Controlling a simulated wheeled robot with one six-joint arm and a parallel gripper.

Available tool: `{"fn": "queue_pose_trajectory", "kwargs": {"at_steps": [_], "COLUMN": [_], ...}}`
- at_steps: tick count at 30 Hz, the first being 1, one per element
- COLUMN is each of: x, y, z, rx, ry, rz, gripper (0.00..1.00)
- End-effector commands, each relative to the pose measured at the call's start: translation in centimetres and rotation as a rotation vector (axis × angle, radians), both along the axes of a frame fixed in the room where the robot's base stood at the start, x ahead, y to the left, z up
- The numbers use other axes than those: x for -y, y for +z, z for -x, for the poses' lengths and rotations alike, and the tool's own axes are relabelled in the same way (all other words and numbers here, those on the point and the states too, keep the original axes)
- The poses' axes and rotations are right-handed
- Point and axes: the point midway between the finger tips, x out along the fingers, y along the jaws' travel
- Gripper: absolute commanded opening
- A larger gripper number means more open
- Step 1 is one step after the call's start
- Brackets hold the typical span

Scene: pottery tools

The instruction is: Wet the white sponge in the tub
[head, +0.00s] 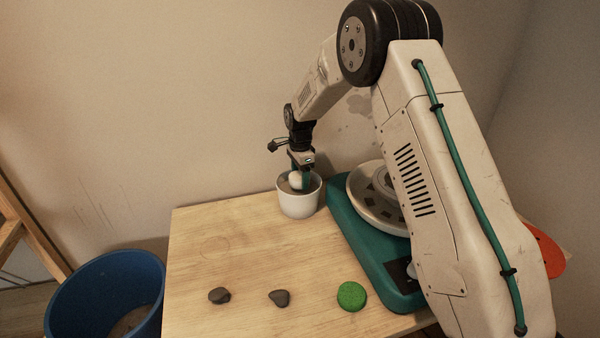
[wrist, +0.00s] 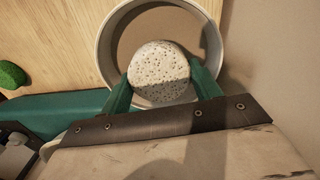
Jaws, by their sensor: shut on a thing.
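My gripper (head: 300,181) points down at the white tub (head: 298,206) at the back of the table. Its teal fingers, also in the wrist view (wrist: 162,92), are shut on the white sponge (wrist: 160,66), a round, pitted piece. In the head view the sponge (head: 295,180) shows at the tub's mouth, partly hidden by a finger. In the wrist view the tub (wrist: 106,48) rings the sponge, with brownish contents (wrist: 140,30) inside. I cannot tell whether the sponge touches the contents.
A teal pottery wheel (head: 345,213) with a pale basin (head: 365,213) stands right of the tub. A green sponge (head: 352,296) and two dark stones (head: 219,295) lie along the table's front. A blue bucket (head: 75,300) stands left of the table. The table's (head: 225,235) middle is clear.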

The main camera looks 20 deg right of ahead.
Motion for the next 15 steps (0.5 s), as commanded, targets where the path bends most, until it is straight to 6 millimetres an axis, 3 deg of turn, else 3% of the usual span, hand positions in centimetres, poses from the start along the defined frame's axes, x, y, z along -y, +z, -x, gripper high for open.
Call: {"fn": "queue_pose_trajectory", "kwargs": {"at_steps": [15], "x": [0.0], "y": [-2.7], "z": [0.0], "rx": [-0.001], "ry": [0.0], "rz": [0.0], "gripper": [0.51]}}
